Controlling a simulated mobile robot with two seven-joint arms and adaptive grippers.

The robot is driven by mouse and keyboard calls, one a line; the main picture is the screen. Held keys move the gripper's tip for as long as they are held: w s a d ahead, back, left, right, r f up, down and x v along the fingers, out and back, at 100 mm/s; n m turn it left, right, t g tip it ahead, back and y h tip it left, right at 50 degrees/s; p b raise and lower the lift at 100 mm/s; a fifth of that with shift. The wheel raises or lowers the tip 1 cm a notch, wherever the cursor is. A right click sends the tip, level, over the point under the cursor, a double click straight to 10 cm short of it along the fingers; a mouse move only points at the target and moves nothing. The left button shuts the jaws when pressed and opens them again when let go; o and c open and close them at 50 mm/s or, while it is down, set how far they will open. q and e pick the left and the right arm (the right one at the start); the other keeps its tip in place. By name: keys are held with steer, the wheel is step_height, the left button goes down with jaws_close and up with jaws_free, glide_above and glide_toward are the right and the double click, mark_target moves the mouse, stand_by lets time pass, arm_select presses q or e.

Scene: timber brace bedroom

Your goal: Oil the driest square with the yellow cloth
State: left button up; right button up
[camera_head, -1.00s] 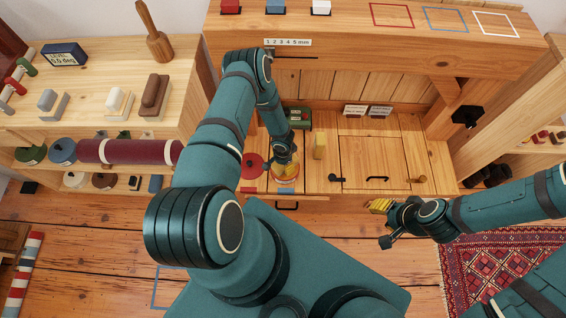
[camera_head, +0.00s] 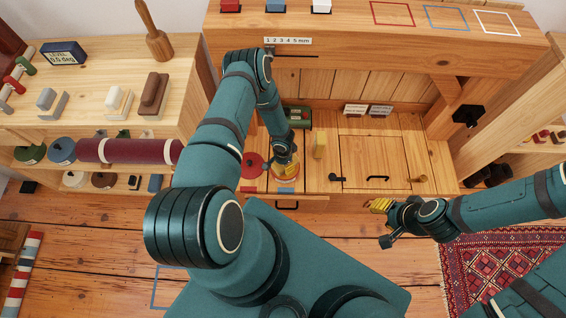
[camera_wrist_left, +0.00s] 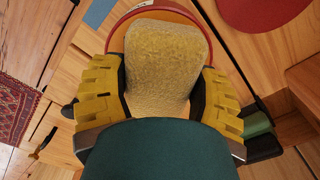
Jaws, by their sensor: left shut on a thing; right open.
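My left gripper (camera_head: 287,171) is shut on the yellow cloth (camera_wrist_left: 165,62), a fuzzy, rounded pad between its yellow fingers in the left wrist view. The cloth is over a round red-rimmed dish (camera_wrist_left: 188,12), whose inside it mostly hides; I cannot tell whether they touch. My right gripper (camera_head: 381,206) is open and empty at the right, in front of the bench. Red (camera_head: 392,14), blue (camera_head: 445,19) and white (camera_head: 497,23) outlined squares lie on the upper beam; their dryness cannot be told.
A red disc (camera_head: 250,165) lies beside the dish. A yellow upright block (camera_head: 319,145) and a green box (camera_head: 298,116) stand nearby. Two small signs (camera_head: 367,109) stand at the back. The bench panel (camera_head: 375,155) is mostly clear, with a black handle (camera_head: 377,178).

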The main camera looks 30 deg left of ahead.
arm_select(q)
steer(key=shift+f+b, duration=0.3)
steer(key=shift+f, duration=0.15)
stand_by(0.3)
stand_by(1.2)
steer(key=shift+r+p, duration=0.1)
steer(key=shift+p, duration=0.2)
step_height(320, 180, up, 3)
steer(key=p, duration=0.3)
steer(key=shift+r+p, duration=1.95)
steer(key=shift+f, duration=0.1)
